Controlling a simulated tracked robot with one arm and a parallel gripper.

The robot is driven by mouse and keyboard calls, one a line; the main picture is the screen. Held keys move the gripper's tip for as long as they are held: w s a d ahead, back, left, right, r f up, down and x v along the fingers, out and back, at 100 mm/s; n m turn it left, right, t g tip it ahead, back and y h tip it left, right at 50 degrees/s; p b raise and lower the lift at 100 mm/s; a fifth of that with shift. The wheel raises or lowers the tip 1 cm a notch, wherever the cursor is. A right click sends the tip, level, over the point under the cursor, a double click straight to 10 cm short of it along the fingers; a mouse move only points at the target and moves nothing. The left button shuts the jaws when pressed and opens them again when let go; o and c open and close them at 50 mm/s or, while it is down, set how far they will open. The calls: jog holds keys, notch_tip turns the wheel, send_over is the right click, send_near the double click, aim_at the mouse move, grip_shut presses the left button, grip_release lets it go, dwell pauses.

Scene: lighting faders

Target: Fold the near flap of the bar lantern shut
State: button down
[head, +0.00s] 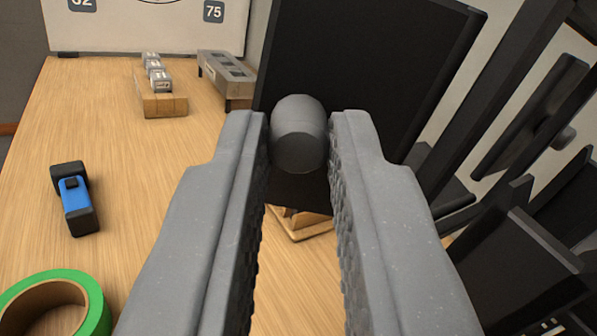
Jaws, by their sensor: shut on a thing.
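A large black flat panel (370,65), which looks like a flap of the bar lantern, stands tilted in front of my gripper. A grey rounded knob (298,120) sits in front of its lower left part. My gripper (298,145) is shut on this knob, with one ribbed finger on each side. More black parts (530,250), perhaps of the lantern, show at the right. The panel's lower edge and the place where the knob joins it are partly hidden by the fingers.
A blue and black clamp-like object (76,198) and a green tape roll (92,300) lie on the wooden table (120,260) at left. A wooden block with small metal pieces (163,104) and a grey slotted box (228,75) stand farther back. Black bars (500,85) crowd the right.

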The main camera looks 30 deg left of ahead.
jog(key=shift+a+r, duration=0.1)
jog(key=shift+r, duration=0.05)
jog(key=c, duration=1.4)
grip_release()
jog(key=shift+o, duration=0.2)
jog(key=shift+s, duration=0.1)
jog(key=shift+s+d, duration=0.2)
jog(key=shift+d, duration=0.15)
jog(key=b+v, duration=0.2)
jog(key=v, duration=1.1)
